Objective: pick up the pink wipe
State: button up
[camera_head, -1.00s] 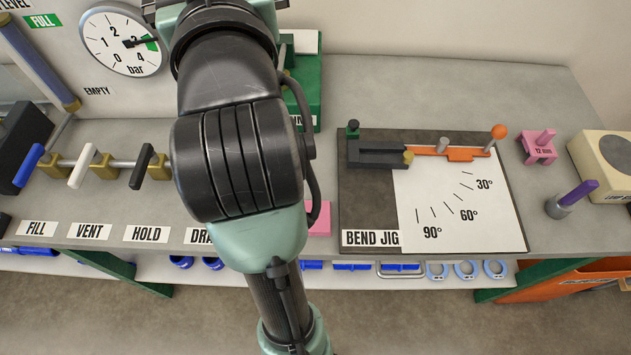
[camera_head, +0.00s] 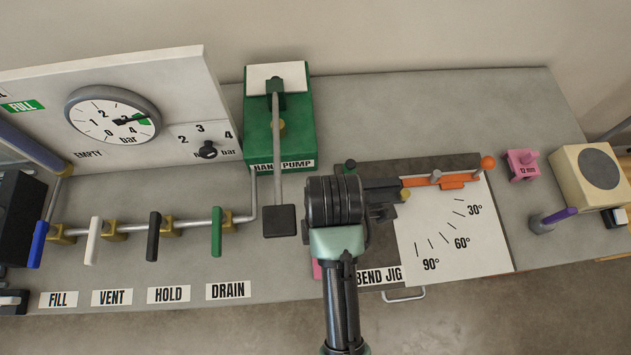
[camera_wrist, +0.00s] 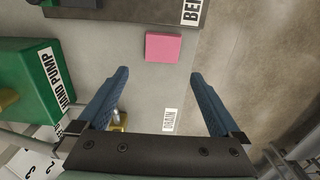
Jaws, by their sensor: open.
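The pink wipe (camera_wrist: 163,47) lies flat on the grey bench top in the wrist view, a small square beside the dark bend jig board. In the head view only a sliver of the pink wipe (camera_head: 317,270) shows, left of the BEND JIG label; my arm hides the rest. My gripper (camera_wrist: 160,80) is open and empty in the wrist view, its two blue fingers wide apart. The wipe sits beyond the fingertips, roughly centred between them, and is not touched. In the head view my arm covers the fingers.
The green hand pump (camera_head: 279,125) with its lever stands left of my arm. The bend jig (camera_head: 455,235) is on the right. Several valve handles stand on a pipe above the DRAIN label (camera_head: 228,291). A pink block (camera_head: 523,165) stands further right.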

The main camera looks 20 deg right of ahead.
jog(key=f, duration=0.5)
jog(key=s+f, duration=0.1)
jog(key=f, duration=0.1)
jog(key=shift+f+p, duration=0.4)
jog(key=shift+w+f+p, duration=0.1)
jog(key=shift+f+p, duration=0.35)
jog(key=shift+f, duration=1.9)
jog(key=shift+c, duration=0.2)
jog(key=c, duration=0.9)
